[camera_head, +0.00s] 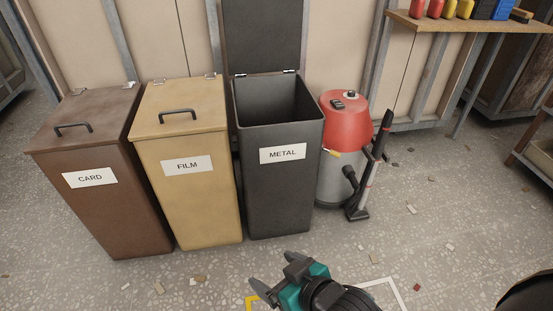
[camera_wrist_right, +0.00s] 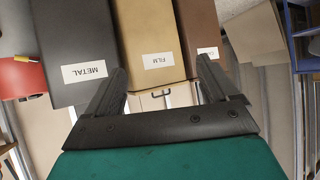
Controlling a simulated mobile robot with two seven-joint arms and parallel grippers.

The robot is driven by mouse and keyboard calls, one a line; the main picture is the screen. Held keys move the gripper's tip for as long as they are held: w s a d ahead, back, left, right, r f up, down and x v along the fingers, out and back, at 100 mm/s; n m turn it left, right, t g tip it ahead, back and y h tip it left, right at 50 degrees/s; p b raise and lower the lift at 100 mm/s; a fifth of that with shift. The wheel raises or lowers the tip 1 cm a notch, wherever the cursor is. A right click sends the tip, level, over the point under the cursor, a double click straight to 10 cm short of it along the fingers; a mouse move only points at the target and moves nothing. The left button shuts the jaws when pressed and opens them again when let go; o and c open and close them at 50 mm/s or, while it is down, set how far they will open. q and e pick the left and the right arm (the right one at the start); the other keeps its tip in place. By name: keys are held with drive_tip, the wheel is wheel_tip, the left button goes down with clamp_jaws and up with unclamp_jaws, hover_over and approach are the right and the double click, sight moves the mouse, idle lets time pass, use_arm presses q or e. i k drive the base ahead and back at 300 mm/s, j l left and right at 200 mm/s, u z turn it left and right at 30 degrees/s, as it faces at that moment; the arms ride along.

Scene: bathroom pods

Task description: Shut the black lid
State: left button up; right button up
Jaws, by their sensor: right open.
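The black lid (camera_head: 262,36) stands open, upright behind the black METAL bin (camera_head: 280,192), hinged at the bin's back edge. The bin's mouth is open and its inside looks dark. My right gripper (camera_head: 272,272) is low in the head view, in front of the bins and apart from them. In the right wrist view its two fingers (camera_wrist_right: 160,92) are spread with nothing held between them. The METAL bin (camera_wrist_right: 75,40) also shows there, upside down at the left; the lid cannot be made out there. My left gripper is not in view.
A yellow FILM bin (camera_head: 190,205) and a brown CARD bin (camera_head: 105,215), both with shut lids, stand left of the METAL bin. A red and grey vacuum (camera_head: 345,120) stands close at its right. The floor in front is mostly clear, with small scraps.

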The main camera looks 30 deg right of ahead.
sight(262, 36)
drive_tip(key=i, duration=0.35)
drive_tip(key=i+z, duration=0.25)
drive_tip(key=i, duration=0.2)
drive_tip(key=i+j+z, duration=0.25)
drive_tip(key=i, duration=0.25)
drive_tip(key=z, duration=1.45)
